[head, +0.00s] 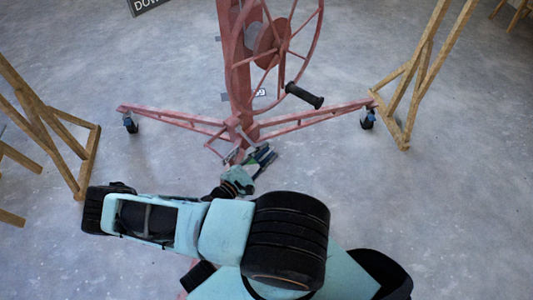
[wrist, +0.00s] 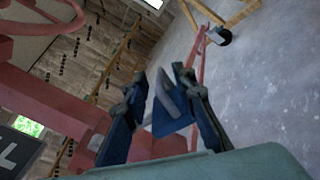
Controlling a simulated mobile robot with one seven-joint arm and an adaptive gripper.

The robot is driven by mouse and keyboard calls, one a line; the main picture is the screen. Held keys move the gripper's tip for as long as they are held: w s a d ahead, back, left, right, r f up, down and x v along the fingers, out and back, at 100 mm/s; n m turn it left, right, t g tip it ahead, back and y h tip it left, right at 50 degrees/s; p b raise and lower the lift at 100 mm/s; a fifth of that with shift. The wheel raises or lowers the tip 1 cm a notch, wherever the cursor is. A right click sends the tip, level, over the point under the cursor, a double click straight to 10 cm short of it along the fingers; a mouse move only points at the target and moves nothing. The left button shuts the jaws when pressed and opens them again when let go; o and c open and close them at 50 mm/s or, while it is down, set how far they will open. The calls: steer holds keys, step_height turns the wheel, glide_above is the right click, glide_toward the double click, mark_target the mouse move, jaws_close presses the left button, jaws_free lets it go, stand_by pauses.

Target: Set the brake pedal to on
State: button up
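The red panel lift (head: 240,75) stands ahead of me, with a hand wheel on its mast and splayed legs. My gripper (head: 268,152) is low, by the foot of the mast. In the wrist view my gripper (wrist: 155,95) has its two dark fingers apart, so it looks open. A small grey bar (wrist: 168,98) shows between or just behind the fingertips; I cannot tell whether it is part of the brake pedal or touches a finger. The brake pedal cannot be clearly made out in the head view, where thin red parts at the mast foot are partly covered by my gripper.
The hand wheel's black crank handle (head: 304,96) sticks out above my gripper. The lift's left leg (head: 170,117) and right leg (head: 320,116) end in casters. Wooden trestles (head: 425,65) stand on both sides.

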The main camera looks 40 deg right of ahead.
steer(key=shift+s+d, duration=0.1)
step_height(320, 180, up, 10)
steer(key=shift+r, duration=0.1)
stand_by(0.4)
steer(key=shift+c, duration=0.3)
